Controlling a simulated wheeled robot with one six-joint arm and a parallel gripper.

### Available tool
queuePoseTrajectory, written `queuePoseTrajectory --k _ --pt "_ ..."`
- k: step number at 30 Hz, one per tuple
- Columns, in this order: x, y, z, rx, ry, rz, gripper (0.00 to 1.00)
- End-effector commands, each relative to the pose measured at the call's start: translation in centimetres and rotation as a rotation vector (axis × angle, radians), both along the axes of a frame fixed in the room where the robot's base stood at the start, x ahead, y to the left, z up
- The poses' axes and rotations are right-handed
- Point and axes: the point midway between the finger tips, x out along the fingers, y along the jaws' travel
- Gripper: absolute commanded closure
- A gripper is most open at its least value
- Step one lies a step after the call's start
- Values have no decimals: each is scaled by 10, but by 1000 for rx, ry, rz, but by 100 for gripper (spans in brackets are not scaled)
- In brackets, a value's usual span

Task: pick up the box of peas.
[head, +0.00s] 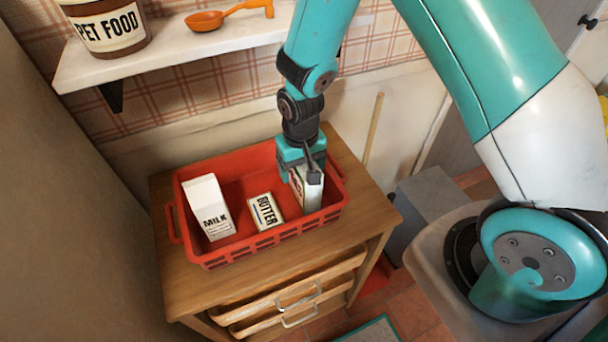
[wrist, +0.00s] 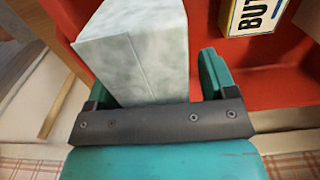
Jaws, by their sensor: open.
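A pale upright box (head: 309,192) stands at the right end of the red crate. Its label is mostly hidden, so I cannot read whether it says peas. My gripper (head: 303,168) points down at the top of this box. In the wrist view the box (wrist: 135,50) rises between the two fingers of my open gripper (wrist: 155,82). A small gap shows between the box and the right finger. The left finger is close beside the box, and I cannot tell whether it touches.
The red crate (head: 190,247) sits on a wooden drawer cabinet (head: 185,290). A milk carton (head: 208,205) stands at its left, and a butter pack (head: 265,211) lies in the middle, near the box. A shelf (head: 180,60) with a pet food jar (head: 105,25) hangs above.

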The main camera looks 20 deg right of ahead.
Motion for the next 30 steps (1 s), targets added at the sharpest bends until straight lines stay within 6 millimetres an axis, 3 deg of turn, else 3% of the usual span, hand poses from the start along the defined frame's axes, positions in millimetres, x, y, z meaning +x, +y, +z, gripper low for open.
queuePoseTrajectory --k 7,15,25,30 --pt "0 0 -2 0 -1 0 22" --pt "0 0 -2 0 -1 0 83" --pt "1 1 2 1 -3 0 83" --pt "2 1 18 2 -6 0 83"
